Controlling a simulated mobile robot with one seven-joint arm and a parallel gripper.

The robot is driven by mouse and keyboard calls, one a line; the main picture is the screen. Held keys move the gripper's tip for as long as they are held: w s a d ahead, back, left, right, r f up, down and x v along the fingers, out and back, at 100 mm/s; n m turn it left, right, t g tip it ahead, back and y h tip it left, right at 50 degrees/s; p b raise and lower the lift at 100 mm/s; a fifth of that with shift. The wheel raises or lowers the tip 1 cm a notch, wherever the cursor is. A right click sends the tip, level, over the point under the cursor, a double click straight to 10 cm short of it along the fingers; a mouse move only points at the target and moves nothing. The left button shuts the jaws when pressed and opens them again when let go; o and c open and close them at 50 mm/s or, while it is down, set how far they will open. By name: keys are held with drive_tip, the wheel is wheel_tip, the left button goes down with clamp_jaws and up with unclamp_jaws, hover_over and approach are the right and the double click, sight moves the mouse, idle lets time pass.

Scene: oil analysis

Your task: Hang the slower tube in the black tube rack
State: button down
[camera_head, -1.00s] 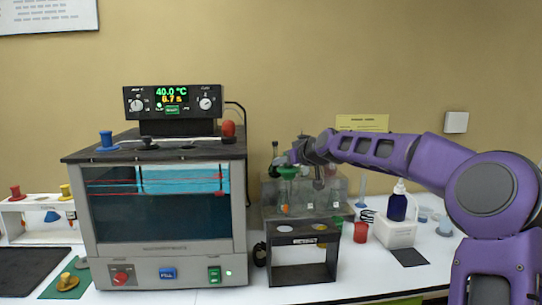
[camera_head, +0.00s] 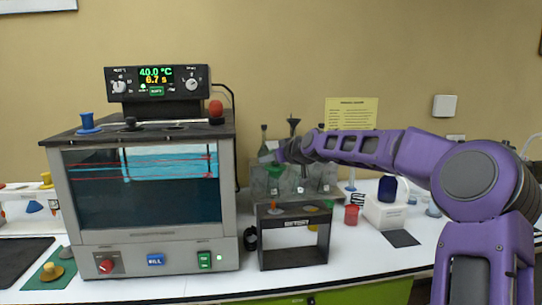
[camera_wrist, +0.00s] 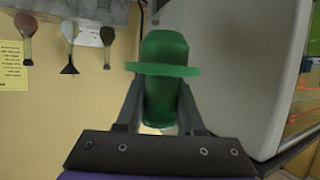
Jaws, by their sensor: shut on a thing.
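The black tube rack (camera_head: 293,256) stands on the white bench right of the bath, with a labelled front and colored spots on its top. My gripper (camera_head: 277,157) is above the rack's left part, shut on a tube with a green cap (camera_head: 276,170). In the wrist view the green cap (camera_wrist: 163,55) sits between the two fingers of my gripper (camera_wrist: 160,100); the tube's lower part is hidden there. I cannot tell whether the tube touches the rack.
The bath (camera_head: 145,195) stands close on the left, with a blue cap (camera_head: 87,122) and a red cap (camera_head: 216,109) on top. A grey rack with glassware (camera_head: 325,180) is behind the black rack. A red cup (camera_head: 351,215) and a dark blue bottle (camera_head: 388,188) stand right.

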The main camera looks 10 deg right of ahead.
wheel_tip(320, 180, down, 12)
drive_tip(key=b, duration=0.8)
drive_tip(key=shift+f, duration=0.25)
drive_tip(key=shift+s+f, duration=0.1)
drive_tip(key=shift+f, duration=0.25)
idle(0.7)
drive_tip(key=shift+c, duration=2.2)
unclamp_jaws()
drive_tip(key=p+v, duration=0.1)
drive_tip(key=v, duration=1.6)
drive_tip(key=shift+s+d+r, duration=0.1)
drive_tip(key=shift+s+d, duration=0.05)
